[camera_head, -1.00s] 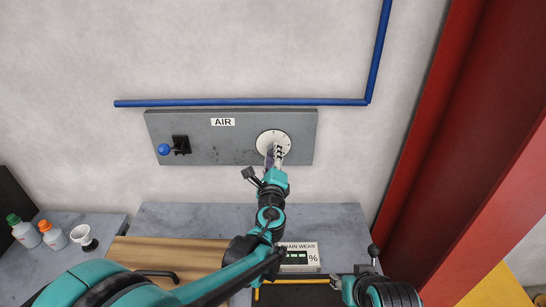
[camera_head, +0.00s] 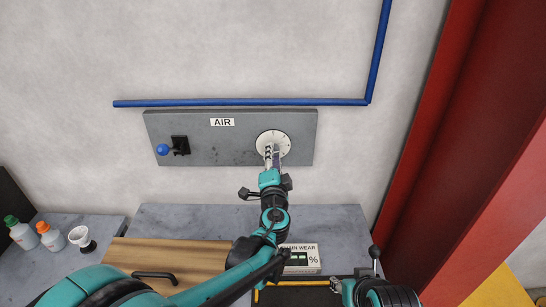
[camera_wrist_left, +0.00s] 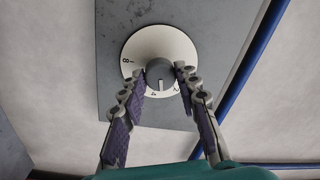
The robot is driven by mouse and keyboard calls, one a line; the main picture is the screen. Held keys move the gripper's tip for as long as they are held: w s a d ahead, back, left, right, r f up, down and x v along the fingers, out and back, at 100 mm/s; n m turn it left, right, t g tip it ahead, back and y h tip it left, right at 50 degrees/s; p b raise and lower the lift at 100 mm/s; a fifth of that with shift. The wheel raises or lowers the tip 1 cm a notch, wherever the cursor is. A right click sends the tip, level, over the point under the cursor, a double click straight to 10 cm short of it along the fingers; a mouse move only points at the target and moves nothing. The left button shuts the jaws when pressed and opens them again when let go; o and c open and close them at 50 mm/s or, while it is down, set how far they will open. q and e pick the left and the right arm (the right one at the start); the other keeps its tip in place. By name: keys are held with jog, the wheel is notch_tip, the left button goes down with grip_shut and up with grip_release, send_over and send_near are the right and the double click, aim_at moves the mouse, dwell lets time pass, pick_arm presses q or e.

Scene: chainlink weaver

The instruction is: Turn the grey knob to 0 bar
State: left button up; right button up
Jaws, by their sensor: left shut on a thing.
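The grey knob (camera_wrist_left: 159,73) sits at the centre of a round white dial (camera_head: 274,144) on a grey wall panel (camera_head: 225,150) marked AIR. In the left wrist view the knob's pale pointer mark points downward, between the 4 and the 2 and closer to the 4. An 8 shows at the dial's left; I cannot see a 0. My left gripper (camera_wrist_left: 161,76) reaches up to the dial, its two fingers shut on the knob from either side. In the head view this left gripper (camera_head: 272,152) hides the knob.
A blue-balled lever (camera_head: 163,150) is on the panel's left. A blue pipe (camera_head: 240,103) runs above it. A CHAIN WEAR box (camera_head: 300,258) is below. Red steelwork (camera_head: 450,150) stands at right.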

pick_arm(q)
jog(key=shift+d+n, duration=0.1)
jog(key=shift+n, duration=7.5)
jog(key=o, duration=1.2)
jog(key=shift+c, duration=0.2)
jog(key=shift+s, duration=0.1)
jog(key=s, duration=1.2)
jog(key=shift+d, duration=0.25)
jog(key=shift+w, duration=0.1)
